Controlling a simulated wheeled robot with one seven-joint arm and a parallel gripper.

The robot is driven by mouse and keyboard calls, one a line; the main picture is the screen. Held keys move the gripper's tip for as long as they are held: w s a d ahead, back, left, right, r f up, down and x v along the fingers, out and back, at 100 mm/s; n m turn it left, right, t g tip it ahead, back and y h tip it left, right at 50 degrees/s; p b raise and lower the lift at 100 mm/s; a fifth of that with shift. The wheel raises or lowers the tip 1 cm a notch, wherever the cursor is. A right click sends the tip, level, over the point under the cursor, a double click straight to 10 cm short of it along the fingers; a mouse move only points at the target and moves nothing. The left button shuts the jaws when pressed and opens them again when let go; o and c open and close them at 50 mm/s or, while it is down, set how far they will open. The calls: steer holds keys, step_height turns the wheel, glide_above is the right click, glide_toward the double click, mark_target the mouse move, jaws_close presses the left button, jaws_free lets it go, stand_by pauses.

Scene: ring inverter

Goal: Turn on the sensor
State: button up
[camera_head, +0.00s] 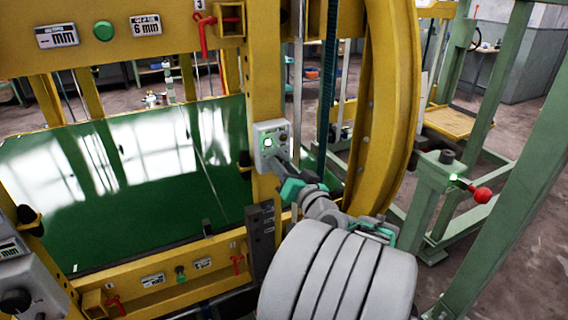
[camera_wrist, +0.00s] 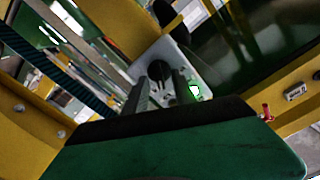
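The sensor is a small grey box (camera_head: 261,134) on the yellow post, with a lit green square on its face. In the wrist view the pale box (camera_wrist: 188,63) carries a dark round knob (camera_wrist: 158,69) and the green light (camera_wrist: 195,92). My gripper (camera_head: 279,160) reaches up to the lower part of the box from the right, and hides part of its face. In the wrist view the two grey fingers of my gripper (camera_wrist: 160,88) stand apart, with the knob between or just beyond their tips. I cannot tell whether they touch it.
A large green panel (camera_head: 130,180) fills the yellow frame on the left. A curved yellow beam (camera_head: 388,100) stands close right of my arm. A green post bears a red ball lever (camera_head: 481,195) at the right. Another grey control box (camera_head: 25,285) is at lower left.

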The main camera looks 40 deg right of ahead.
steer(key=shift+c, duration=0.3)
jaws_close()
stand_by(0.3)
